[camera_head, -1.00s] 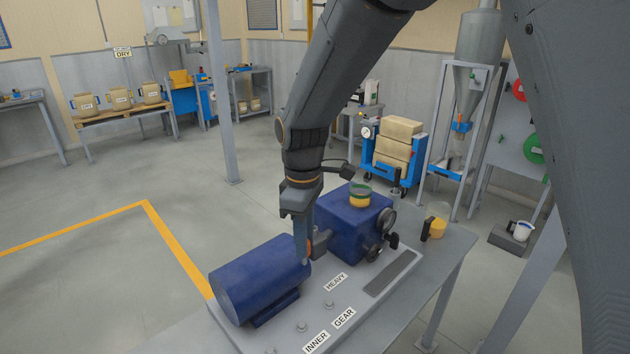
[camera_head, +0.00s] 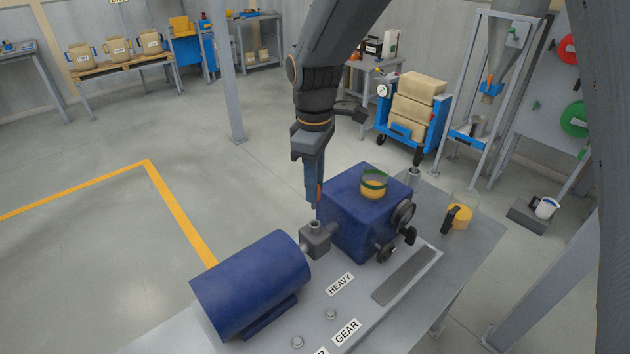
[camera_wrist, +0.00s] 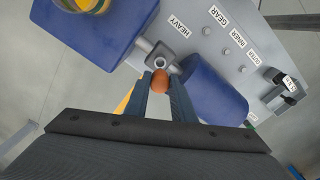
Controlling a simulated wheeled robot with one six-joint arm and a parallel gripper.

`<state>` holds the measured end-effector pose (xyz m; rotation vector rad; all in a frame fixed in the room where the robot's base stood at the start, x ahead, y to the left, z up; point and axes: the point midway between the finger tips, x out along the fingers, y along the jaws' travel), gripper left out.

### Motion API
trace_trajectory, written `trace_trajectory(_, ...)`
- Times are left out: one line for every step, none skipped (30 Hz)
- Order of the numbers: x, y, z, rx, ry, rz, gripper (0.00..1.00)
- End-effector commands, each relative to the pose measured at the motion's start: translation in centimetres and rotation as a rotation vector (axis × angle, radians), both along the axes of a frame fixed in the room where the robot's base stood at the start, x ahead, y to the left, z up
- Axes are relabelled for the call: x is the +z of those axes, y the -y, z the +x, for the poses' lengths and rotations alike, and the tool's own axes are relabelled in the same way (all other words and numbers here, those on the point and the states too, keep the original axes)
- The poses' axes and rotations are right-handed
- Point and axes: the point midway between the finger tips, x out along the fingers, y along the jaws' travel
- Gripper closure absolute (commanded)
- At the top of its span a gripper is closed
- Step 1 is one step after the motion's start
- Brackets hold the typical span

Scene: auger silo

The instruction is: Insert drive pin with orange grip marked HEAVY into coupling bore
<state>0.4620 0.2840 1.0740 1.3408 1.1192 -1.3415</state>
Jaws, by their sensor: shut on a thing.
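My gripper (camera_head: 314,201) is shut on the orange grip of the drive pin (camera_head: 319,191). In the wrist view, the orange grip (camera_wrist: 160,80) sits between the fingertips; the shank is hidden. The grey coupling (camera_head: 315,243) lies between the blue motor (camera_head: 250,285) and the blue gearbox (camera_head: 352,228). Its round bore faces up and looks open. In the head view, my gripper is behind and above the coupling, apart from it. The wrist view shows the coupling (camera_wrist: 156,52) just beyond the grip, with the grip offset from the bore.
The HEAVY label (camera_head: 340,284) and GEAR label (camera_head: 346,332) lie on the base plate, near small round fittings (camera_head: 331,314). A glass with yellow contents (camera_head: 374,184) stands on the gearbox. A yellow-filled cup (camera_head: 459,216) is on the bench at right.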

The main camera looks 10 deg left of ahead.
Motion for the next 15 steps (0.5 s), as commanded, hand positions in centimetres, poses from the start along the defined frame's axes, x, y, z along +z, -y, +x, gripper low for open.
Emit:
trace_trajectory(0.0,0.0,0.0,0.001,0.000,0.000,0.97)
trace_trajectory(0.0,0.1,0.0,0.003,0.000,0.000,0.97)
trace_trajectory(0.1,0.1,0.0,0.006,0.000,0.000,0.97)
trace_trajectory(0.1,0.2,-0.1,0.009,0.000,0.000,0.97)
trace_trajectory(0.1,0.2,-0.1,0.013,0.000,-0.001,0.97)
trace_trajectory(-0.2,0.2,0.0,0.013,0.000,-0.001,0.97)
trace_trajectory(-0.5,0.2,0.0,0.013,0.000,-0.001,0.97)
trace_trajectory(-0.7,0.2,0.0,0.013,0.000,-0.001,0.97)
trace_trajectory(-1.0,0.2,0.0,0.013,0.000,-0.001,0.97)
trace_trajectory(-1.3,0.2,0.0,0.013,0.000,-0.001,0.97)
trace_trajectory(-1.5,0.2,0.0,0.013,0.000,-0.001,0.97)
trace_trajectory(-1.9,0.2,0.0,0.013,0.000,-0.001,0.97)
trace_trajectory(-2.2,0.2,0.0,0.013,0.000,-0.001,0.97)
trace_trajectory(-2.5,0.2,0.0,0.013,0.000,-0.001,0.97)
trace_trajectory(-2.8,0.2,0.0,0.013,-0.001,-0.001,0.97)
